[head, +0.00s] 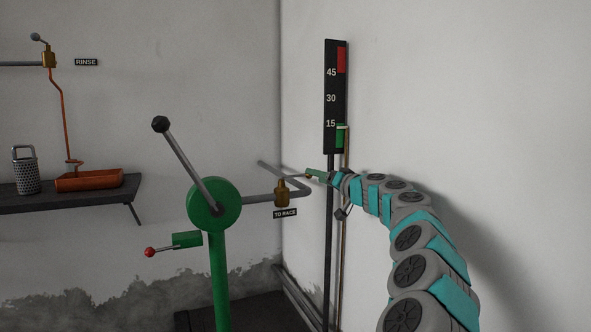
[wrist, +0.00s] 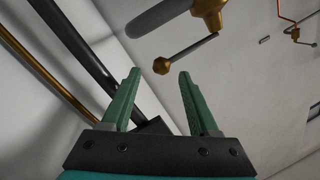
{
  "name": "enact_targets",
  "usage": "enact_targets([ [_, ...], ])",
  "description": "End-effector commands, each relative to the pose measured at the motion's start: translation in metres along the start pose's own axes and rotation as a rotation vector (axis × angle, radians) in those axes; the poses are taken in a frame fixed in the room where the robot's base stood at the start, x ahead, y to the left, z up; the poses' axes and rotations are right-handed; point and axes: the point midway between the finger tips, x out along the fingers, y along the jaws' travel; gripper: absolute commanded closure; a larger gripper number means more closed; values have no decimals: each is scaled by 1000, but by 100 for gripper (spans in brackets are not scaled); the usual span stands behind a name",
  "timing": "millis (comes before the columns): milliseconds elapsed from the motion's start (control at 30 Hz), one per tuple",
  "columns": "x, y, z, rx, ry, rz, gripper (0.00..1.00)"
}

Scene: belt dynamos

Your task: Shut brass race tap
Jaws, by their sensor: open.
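The brass race tap (head: 282,192) sits on a grey pipe above the "TO RACE" label (head: 285,212). In the wrist view the tap body (wrist: 208,14) is at the top, and the lever runs down-left to the faceted knob (wrist: 161,66). My gripper (head: 313,174) is open, its green fingers at the knob. In the wrist view the gripper (wrist: 159,73) has the knob in line with the gap between its fingertips. I see no finger touching it, and cannot tell whether it is inside the gap.
A green stand (head: 214,206) with a long crank lever and a red-knobbed handle (head: 150,252) is left of the tap. A black gauge (head: 336,97) and upright pipes are on the right wall, close to my gripper. A shelf (head: 70,195) with an orange trough is far left.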

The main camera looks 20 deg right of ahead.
Motion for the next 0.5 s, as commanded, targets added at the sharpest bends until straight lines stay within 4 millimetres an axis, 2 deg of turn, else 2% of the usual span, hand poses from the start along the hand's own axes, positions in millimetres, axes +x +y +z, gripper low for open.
enact_targets([
  [500,44,0,2,-1,-4,3,39],
])
